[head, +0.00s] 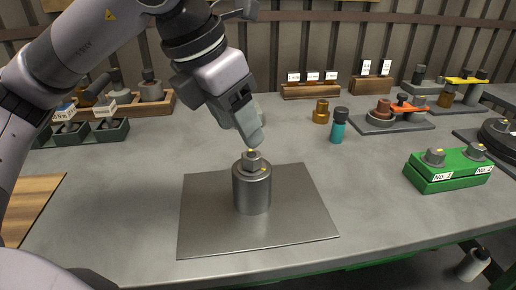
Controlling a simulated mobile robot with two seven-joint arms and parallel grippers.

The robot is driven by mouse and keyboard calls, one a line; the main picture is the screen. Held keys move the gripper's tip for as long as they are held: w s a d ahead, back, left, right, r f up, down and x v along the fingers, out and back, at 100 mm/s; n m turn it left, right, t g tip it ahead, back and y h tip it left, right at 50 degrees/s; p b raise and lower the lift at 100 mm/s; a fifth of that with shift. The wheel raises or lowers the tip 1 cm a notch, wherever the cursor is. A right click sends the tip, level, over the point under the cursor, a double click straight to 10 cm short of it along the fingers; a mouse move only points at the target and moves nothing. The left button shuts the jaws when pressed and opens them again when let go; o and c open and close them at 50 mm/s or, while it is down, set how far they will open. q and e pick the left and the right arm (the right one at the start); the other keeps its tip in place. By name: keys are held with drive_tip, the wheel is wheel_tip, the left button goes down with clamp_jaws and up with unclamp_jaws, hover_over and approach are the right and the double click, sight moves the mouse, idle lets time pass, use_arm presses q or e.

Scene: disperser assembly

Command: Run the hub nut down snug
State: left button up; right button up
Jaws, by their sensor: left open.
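The hub nut (253,163) is a grey hex nut on top of an upright grey metal cylinder (252,192). The cylinder stands on a flat dark metal plate (300,215) at the front middle of the bench. The far finger is partly hidden behind the near one. My right gripper is not in view.
A green block (447,172) with numbered labels holds nuts at the right. A teal bottle (338,127) and a brass cylinder (321,111) stand behind the plate. Green bins (80,133) and a wooden tray (160,101) stand at the left. Bench between plate and green block is clear.

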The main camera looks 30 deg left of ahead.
sight(253, 155)
use_arm(q)
drive_tip(key=shift+w+a+f, duration=0.1)
drive_tip(key=shift+w+f, duration=0.05)
drive_tip(key=shift+f, duration=0.15)
drive_tip(key=shift+b+x, duration=0.3)
drive_tip(key=shift+x, duration=2.85)
drive_tip(key=c, duration=1.1)
